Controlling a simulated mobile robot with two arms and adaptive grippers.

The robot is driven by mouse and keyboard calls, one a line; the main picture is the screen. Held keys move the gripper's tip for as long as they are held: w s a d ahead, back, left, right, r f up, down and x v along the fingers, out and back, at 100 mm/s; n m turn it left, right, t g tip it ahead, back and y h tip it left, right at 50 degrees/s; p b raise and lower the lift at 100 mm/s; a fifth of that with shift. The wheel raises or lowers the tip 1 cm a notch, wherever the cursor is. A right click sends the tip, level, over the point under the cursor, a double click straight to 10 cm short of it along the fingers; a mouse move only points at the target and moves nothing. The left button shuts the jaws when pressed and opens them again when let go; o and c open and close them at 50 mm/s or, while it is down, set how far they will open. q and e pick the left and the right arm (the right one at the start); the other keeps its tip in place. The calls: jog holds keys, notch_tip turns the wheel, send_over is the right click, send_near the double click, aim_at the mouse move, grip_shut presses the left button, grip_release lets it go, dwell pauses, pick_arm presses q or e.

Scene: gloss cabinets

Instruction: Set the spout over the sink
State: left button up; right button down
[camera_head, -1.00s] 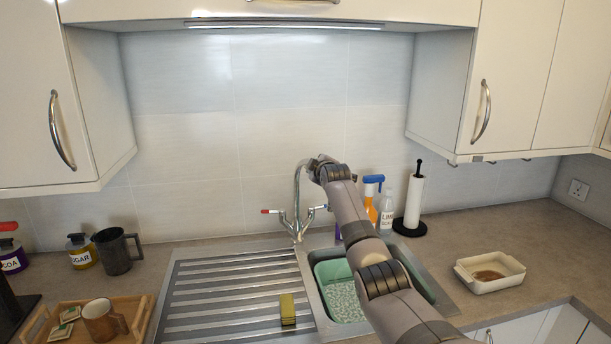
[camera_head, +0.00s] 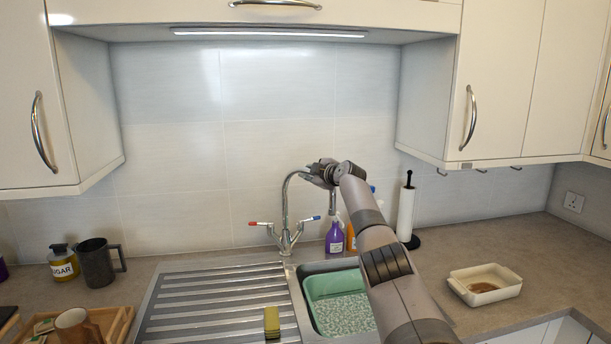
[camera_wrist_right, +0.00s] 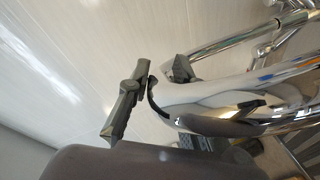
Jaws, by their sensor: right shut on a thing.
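The chrome tap (camera_head: 287,238) stands behind the sink, between the ribbed drainer and the basin. Its spout (camera_head: 287,194) arches up and to the right, with its outlet end hanging on the right, on the basin's side. My right gripper (camera_head: 322,173) is shut on the spout near the top of the arch and hides part of it. In the right wrist view the spout (camera_wrist_right: 245,97) runs between the fingers. My left gripper is in no view.
A purple bottle (camera_head: 334,238) and an orange one (camera_head: 352,237) stand behind the basin, close to the spout. A paper towel holder (camera_head: 406,212) is farther right. A yellow sponge (camera_head: 271,322) lies on the drainer (camera_head: 205,312). A white dish (camera_head: 485,290) sits right.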

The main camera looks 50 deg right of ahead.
jog(key=shift+s+d+r, duration=0.1)
jog(key=shift+d+r, duration=0.05)
jog(key=shift+r, duration=0.25)
jog(key=c, duration=1.9)
grip_release()
jog(key=o, duration=0.4)
jog(key=shift+d+f, duration=0.1)
jog(key=shift+f, duration=0.1)
jog(key=shift+o, duration=0.2)
jog(key=shift+f, duration=0.1)
jog(key=shift+s+a, duration=0.4)
jog(key=shift+s, duration=0.2)
jog(key=v, duration=1)
jog(key=shift+s, duration=0.2)
jog(key=shift+a, duration=0.15)
